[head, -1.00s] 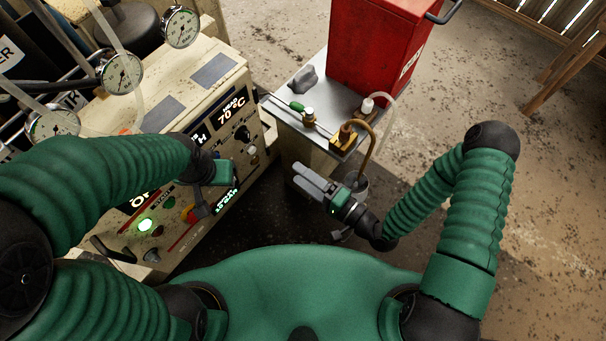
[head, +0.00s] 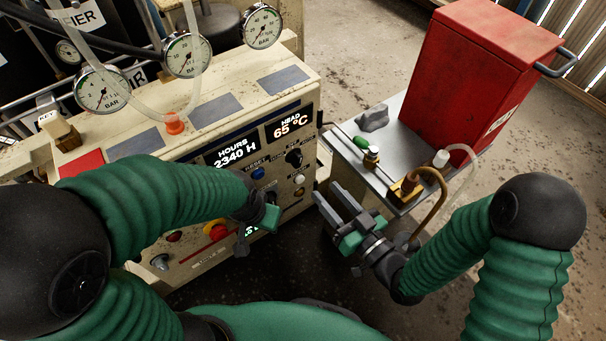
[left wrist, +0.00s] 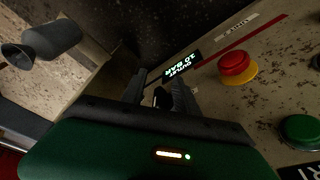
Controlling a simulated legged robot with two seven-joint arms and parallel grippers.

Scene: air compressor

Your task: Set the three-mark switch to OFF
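The control panel (head: 200,249) faces me on the cream machine. A black rotary knob (head: 294,158) with small, unreadable marks around it is on its upper right. In the left wrist view a small dark knob (left wrist: 161,97) shows between my left fingers, below the output display (left wrist: 181,67). I cannot tell which knob is the three-mark switch, nor read its setting. My left gripper (head: 243,241) is at the panel's lower right; its fingers (left wrist: 160,92) stand apart, and contact with the knob is unclear. My right gripper (head: 338,207) is open and empty, right of the panel.
A red-and-yellow stop button (left wrist: 237,66) and a green button (left wrist: 301,130) sit close to my left gripper. A red box (head: 475,70) and brass fittings (head: 407,187) stand on a metal bench at the right. Gauges (head: 187,55) rise above the machine.

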